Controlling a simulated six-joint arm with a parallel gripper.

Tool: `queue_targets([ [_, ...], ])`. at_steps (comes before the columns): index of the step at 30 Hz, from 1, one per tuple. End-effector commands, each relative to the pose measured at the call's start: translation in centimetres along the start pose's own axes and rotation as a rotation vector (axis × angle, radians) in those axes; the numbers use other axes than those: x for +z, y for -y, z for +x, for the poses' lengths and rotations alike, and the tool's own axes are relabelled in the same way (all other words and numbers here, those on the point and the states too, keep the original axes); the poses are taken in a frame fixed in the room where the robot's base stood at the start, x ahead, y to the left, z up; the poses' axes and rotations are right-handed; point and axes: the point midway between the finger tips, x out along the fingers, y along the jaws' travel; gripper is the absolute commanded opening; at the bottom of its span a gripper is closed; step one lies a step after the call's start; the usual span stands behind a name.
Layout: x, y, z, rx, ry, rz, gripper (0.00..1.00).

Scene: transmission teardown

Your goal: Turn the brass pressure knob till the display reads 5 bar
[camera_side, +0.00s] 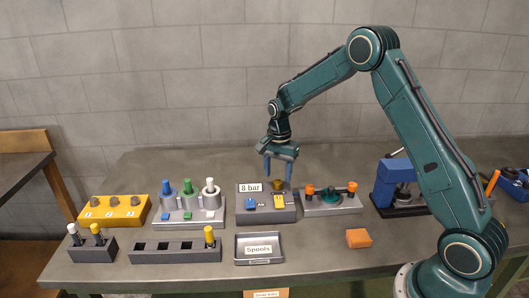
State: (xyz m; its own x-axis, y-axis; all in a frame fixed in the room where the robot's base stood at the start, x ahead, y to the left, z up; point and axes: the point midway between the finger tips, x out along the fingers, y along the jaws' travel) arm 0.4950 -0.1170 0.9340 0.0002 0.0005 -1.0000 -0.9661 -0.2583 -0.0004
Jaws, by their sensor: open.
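The brass pressure knob (279,184) stands at the back right of a grey block (265,215). The display (250,187) at the block's back left reads "8 bar". A blue part (251,204) and a yellow part (279,202) sit on the block's front. My gripper (278,178) points down with its two blue fingers apart, open, over the knob area. The fingertips are close to the knob's height; I cannot tell whether they are around it or behind it, and I see no contact.
Left stand a grey fixture (188,215) with blue, green and white spools and a yellow block (113,211). Right is a fixture with orange knobs (331,207), then a blue press (392,184). In front are a "Spools" tray (259,259), a slotted rack (175,254) and an orange block (358,238).

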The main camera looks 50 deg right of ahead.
Motion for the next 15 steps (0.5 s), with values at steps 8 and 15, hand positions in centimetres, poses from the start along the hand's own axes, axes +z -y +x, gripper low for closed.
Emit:
queue_targets([
  [8,0.0,0.0,2.3,0.001,0.001,0.0,0.52],
  [15,0.0,0.0,2.5,0.0,0.0,0.0,0.52],
])
